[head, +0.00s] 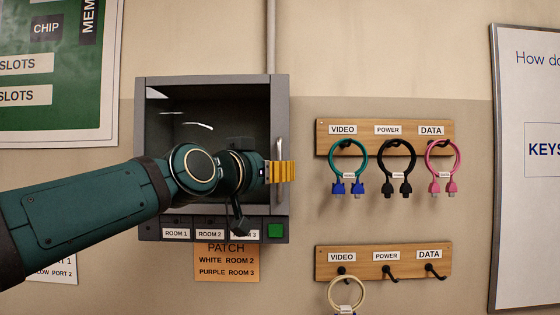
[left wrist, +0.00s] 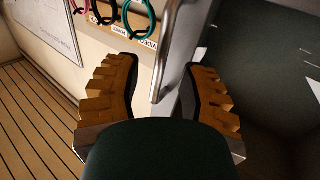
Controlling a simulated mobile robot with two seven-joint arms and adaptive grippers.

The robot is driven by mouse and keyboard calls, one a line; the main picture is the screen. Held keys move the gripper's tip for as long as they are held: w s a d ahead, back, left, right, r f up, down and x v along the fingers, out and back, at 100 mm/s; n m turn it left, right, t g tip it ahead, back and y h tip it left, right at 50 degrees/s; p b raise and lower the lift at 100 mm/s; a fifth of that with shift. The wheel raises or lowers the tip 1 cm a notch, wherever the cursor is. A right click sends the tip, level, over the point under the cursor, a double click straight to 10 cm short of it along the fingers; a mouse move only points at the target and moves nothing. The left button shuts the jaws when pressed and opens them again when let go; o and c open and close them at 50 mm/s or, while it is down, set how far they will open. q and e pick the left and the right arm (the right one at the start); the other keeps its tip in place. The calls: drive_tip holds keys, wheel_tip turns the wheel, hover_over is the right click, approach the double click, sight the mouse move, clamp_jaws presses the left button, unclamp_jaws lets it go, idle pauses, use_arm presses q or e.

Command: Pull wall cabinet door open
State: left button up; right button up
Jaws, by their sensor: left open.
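The grey wall cabinet (head: 212,80) hangs at the centre of the head view, with a dark glass door that looks closed. Its vertical metal handle (head: 281,150) is on the door's right side. My left arm crosses in front of the glass. My left gripper (head: 281,172) is at the handle's lower half, with ridged orange fingers. In the left wrist view the gripper (left wrist: 162,75) is open, and the handle (left wrist: 172,50) shows between its two fingers. Contact with the handle cannot be made out. My right gripper is not in view.
To the right, an upper wooden rack (head: 420,127) holds three looped cables. A lower rack (head: 400,262) holds a cream loop. A whiteboard (head: 525,200) hangs far right.

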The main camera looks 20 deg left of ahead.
use_arm(q)
drive_tip(key=shift+p+x, duration=0.5)
drive_tip(key=shift+x, duration=0.85)
drive_tip(key=shift+o, duration=0.2)
clamp_jaws()
drive_tip(key=shift+s+d, duration=0.1)
